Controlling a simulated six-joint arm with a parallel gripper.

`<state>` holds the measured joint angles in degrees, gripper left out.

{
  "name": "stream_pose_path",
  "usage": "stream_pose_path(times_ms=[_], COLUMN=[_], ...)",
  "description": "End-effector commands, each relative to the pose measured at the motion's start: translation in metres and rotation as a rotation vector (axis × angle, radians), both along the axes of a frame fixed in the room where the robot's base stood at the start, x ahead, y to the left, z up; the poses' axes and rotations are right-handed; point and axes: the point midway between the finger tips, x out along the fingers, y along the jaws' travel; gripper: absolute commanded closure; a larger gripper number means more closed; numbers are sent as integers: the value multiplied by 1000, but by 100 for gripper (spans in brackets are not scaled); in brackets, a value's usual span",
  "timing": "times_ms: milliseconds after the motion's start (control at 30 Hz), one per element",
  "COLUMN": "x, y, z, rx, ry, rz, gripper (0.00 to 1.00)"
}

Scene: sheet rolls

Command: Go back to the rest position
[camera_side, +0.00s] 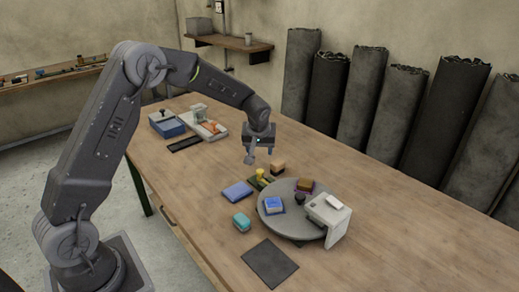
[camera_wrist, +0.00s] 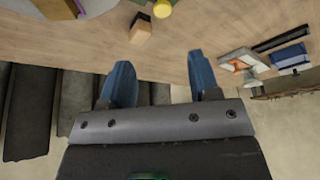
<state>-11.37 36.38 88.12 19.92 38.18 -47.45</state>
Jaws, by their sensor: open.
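My gripper (camera_side: 259,155) hangs above the wooden bench (camera_side: 350,190), fingers down, behind the yellow cylinder and the small wooden block. In the wrist view its two blue fingers (camera_wrist: 161,80) stand wide apart with nothing between them. My gripper is open and touches nothing that I can see. The arm reaches out over the bench, bent at the elbow.
A grey round turntable (camera_side: 287,232) carries a blue block (camera_side: 273,204) and a pale bracket (camera_side: 328,218). A yellow cylinder (camera_side: 261,174), wooden block (camera_side: 277,167) and teal block (camera_side: 241,221) stand nearby. A blue box (camera_side: 166,124) sits farther back. Dark rolls (camera_side: 437,120) line the wall.

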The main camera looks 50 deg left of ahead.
Motion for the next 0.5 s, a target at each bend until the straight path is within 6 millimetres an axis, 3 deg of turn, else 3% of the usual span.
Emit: stream_pose_path(times_ms=[133, 267, 500], x=[-6, -29, -106], y=[-6, -24, -67], z=[15, 54, 129], rx=[2, 5, 11], ry=[-4, -14, -25], rz=[-22, -89, -275], gripper=[44, 44, 44])
